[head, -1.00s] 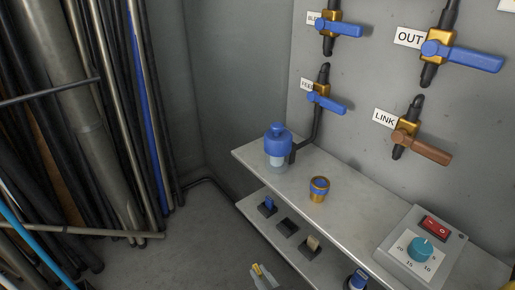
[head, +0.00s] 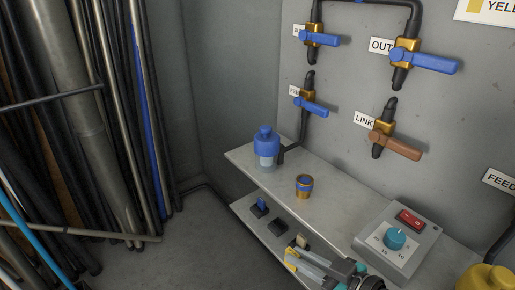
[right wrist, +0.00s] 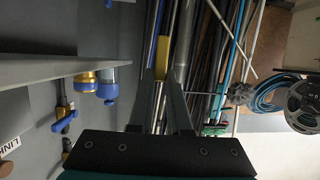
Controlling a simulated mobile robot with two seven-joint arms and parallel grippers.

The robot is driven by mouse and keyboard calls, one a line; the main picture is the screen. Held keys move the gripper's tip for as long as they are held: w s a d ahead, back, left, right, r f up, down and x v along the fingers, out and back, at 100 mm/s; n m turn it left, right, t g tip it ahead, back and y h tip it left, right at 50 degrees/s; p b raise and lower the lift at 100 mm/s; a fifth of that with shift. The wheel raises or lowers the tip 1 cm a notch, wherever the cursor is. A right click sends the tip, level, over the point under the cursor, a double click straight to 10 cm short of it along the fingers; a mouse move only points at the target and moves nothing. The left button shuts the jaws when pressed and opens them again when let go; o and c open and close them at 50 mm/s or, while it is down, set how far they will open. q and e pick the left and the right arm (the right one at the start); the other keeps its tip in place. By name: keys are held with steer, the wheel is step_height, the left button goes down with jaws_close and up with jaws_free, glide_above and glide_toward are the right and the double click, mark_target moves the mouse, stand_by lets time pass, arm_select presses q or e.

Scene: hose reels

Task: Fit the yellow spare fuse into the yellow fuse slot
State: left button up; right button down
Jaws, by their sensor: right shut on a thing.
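The yellow spare fuse (head: 290,252) is in my right gripper (head: 293,261), which is shut on it at the front edge of the lower shelf. In the right wrist view the yellow fuse (right wrist: 161,56) stands out beyond the two fingertips (right wrist: 161,78). On the lower shelf are dark fuse slots: one with a blue fuse (head: 261,204), an empty slot (head: 278,228) in the middle, and one with a cream fuse (head: 302,241), just behind my gripper. No yellow marking shows on the empty slot. The fuse is apart from the empty slot. My left gripper is not in view.
The upper shelf (head: 335,205) overhangs the slots and carries a blue-capped filter (head: 265,148), a brass fitting (head: 304,186) and a switch box (head: 398,235). Valves with handles line the wall above. Pipes (head: 95,120) stand at the left. The floor before the shelf is clear.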

steer(key=d+r+n+g+y, duration=0.2)
steer(key=d+r, duration=0.4)
steer(key=r, duration=0.7)
steer(key=shift+s+d+n, duration=0.2)
steer(key=shift+n, duration=0.1)
